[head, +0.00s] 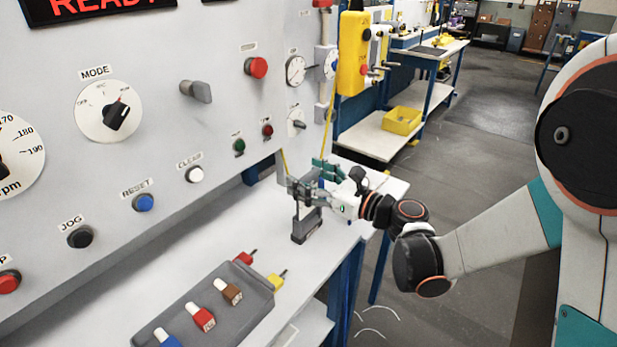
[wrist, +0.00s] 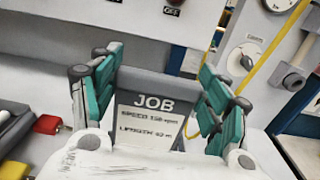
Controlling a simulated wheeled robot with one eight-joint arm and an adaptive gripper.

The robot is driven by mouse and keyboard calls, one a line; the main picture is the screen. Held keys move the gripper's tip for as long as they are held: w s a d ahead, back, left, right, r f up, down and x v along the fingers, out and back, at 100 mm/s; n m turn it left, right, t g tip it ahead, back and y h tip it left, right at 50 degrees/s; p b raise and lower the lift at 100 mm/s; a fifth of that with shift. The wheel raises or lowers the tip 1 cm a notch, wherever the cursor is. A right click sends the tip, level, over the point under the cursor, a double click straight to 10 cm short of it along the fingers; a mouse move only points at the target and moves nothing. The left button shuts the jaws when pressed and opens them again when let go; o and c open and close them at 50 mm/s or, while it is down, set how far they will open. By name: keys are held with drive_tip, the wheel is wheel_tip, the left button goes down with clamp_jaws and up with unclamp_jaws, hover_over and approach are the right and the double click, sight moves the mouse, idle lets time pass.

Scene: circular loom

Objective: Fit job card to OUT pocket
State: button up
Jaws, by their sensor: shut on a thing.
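My gripper (head: 309,181) is at the right end of the bench, close to the machine panel. The wrist view shows its teal fingers (wrist: 160,92) on both sides of a dark grey job card (wrist: 152,86), and it is shut on the card. In the head view a dark upright piece with a heavy foot (head: 305,226) stands on the bench just below the gripper. I cannot tell whether the card still touches this piece. I cannot make out the OUT pocket in either view.
A grey tray (head: 178,323) with several coloured plugs lies on the white bench (head: 250,205). Panel knobs and buttons rise at the left. A yellow cord (head: 328,128) runs beside the gripper below a yellow pendant box (head: 352,55). Open floor lies at the right.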

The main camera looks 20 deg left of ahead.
drive_tip(key=shift+f+b, duration=0.55)
drive_tip(key=shift+f, duration=1.05)
drive_tip(key=o, duration=1.3)
drive_tip(key=shift+c, duration=0.2)
drive_tip(key=shift+d, duration=0.1)
drive_tip(key=v, duration=1.1)
drive_tip(key=shift+s+d, duration=0.2)
drive_tip(key=shift+d, duration=0.15)
